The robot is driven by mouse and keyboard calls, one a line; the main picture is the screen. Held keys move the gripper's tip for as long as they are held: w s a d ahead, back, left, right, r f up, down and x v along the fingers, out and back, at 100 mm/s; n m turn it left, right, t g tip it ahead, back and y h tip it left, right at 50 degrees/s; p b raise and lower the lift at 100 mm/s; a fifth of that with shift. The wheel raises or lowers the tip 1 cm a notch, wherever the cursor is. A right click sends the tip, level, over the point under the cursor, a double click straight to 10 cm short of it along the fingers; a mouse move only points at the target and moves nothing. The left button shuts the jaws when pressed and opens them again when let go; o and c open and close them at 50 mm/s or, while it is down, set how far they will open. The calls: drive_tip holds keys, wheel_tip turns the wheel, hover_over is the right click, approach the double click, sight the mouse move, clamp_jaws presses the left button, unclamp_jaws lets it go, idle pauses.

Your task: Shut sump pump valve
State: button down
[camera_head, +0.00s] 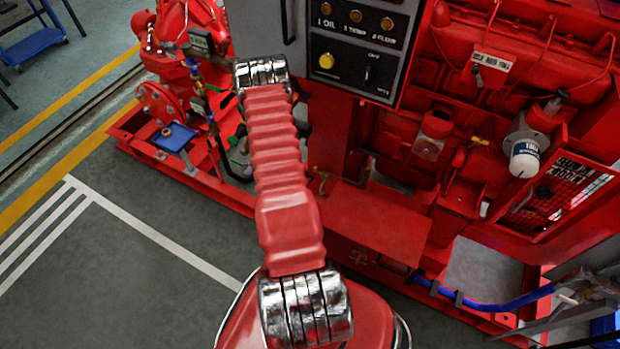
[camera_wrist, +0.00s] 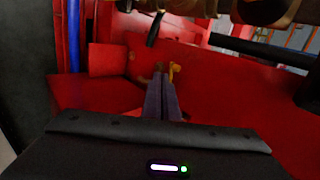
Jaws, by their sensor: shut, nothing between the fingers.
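A small yellow-brass valve part (camera_wrist: 175,70) shows in the wrist view, just beyond and slightly right of my fingertips. I take it for the sump pump valve, but it is small and partly hidden, so its handle position cannot be told. My gripper (camera_wrist: 162,78) has its two dark fingers together and empty, pointing at the red pumpset. Whether they touch the brass part cannot be told. In the head view my arm hides the gripper. A small brass fitting (camera_head: 322,182) shows just right of my arm there; I cannot tell if it is the same part.
The red pumpset frame (camera_head: 385,225) fills the middle and right. A grey control panel (camera_head: 350,60) stands above it. A white filter (camera_head: 524,158) and a blue hose (camera_head: 490,305) are at the right. In the wrist view a blue pipe (camera_wrist: 73,35) runs upright at left. Grey floor (camera_head: 120,270) is clear at left.

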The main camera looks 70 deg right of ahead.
drive_tip(key=v, duration=0.7)
drive_tip(key=shift+w, duration=0.5)
drive_tip(key=shift+f, duration=0.1)
